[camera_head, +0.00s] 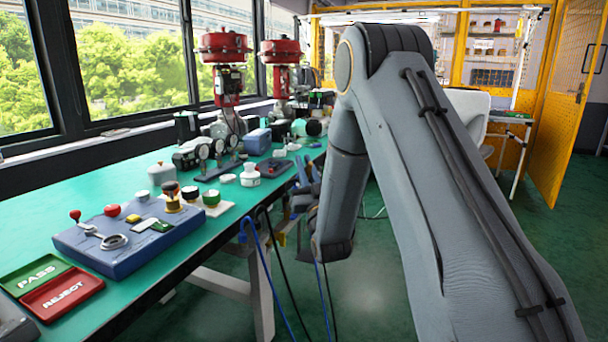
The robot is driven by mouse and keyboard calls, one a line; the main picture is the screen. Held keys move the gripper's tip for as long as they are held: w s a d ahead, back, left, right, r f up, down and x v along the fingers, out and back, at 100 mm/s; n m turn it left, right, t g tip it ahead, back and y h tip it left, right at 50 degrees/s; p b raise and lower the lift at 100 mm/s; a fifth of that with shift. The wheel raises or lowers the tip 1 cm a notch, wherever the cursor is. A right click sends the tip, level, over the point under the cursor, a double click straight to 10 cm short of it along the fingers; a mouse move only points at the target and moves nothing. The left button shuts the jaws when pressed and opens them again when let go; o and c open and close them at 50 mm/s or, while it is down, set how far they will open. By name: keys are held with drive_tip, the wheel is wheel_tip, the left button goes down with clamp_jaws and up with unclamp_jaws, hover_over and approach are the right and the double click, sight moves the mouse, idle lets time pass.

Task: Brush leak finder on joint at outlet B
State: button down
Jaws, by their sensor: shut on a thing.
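My gripper (304,186) is at the bench's right edge, beside the white pot, small in view and partly hidden by my own arm. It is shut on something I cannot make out. Two blue finger-like parts point up there. A dark unit with round gauges (197,153) sits on the bench below the left red-topped valve (226,62); it looks like the positioner. Its outlet markings are too small to read, so joint B cannot be told apart. A white pot (250,176) stands between that unit and my gripper. No brush is clearly visible.
The green bench (130,180) runs along the windows. A blue fixture box (128,238) with knobs, a green PASS tray (36,277) and a red REJECT tray (62,297) are at the front left. A second red-topped valve (282,52) stands farther back. Hoses hang below the bench edge.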

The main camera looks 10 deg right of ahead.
drive_tip(key=w+f+b, duration=0.4)
drive_tip(key=w, duration=0.2)
drive_tip(key=shift+a+f+b, duration=0.2)
drive_tip(key=shift+f+b, duration=0.15)
drive_tip(key=shift+b, duration=0.05)
drive_tip(key=shift+w+f+b, duration=0.2)
drive_tip(key=shift+w+b, duration=0.1)
drive_tip(key=shift+w, duration=0.1)
idle(0.8)
drive_tip(key=shift+d, duration=0.2)
idle(0.3)
idle(0.4)
drive_tip(key=shift+s+d+r+p, duration=0.15)
drive_tip(key=shift+s+r+p, duration=1.9)
drive_tip(key=shift+s, duration=0.25)
